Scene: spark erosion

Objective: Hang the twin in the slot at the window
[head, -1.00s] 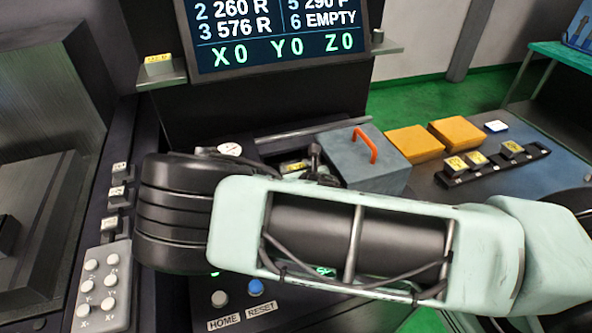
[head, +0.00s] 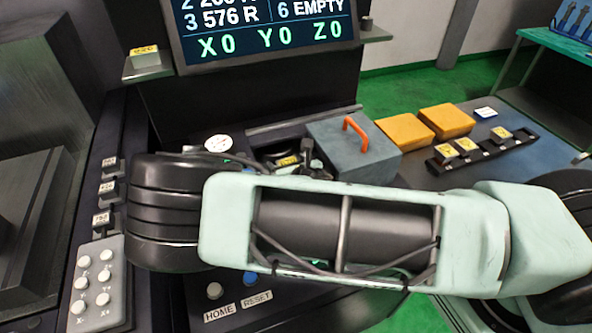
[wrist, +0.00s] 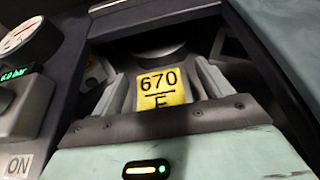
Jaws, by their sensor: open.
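In the wrist view a block with a yellow label reading 670 over F (wrist: 162,90) stands between the two grey fingers of my gripper (wrist: 165,75). The fingers are open, with the block between them; whether either touches it is unclear. In the head view my arm covers most of the gripper, and a small yellow label (head: 287,160) shows in a dark recess beside it. A dark slotted rack (head: 487,158) at right holds several yellow-labelled blocks, with a gap among them. The screen (head: 265,30) reads 6 EMPTY. I cannot tell which thing is the twin.
A grey box with an orange handle (head: 355,150) stands right of the recess, with two orange-yellow blocks (head: 445,120) beyond. A shelf at left bears a yellow-labelled piece (head: 145,56). A round gauge (wrist: 20,35) is close on the left. HOME and RESET buttons (head: 235,290) lie in front.

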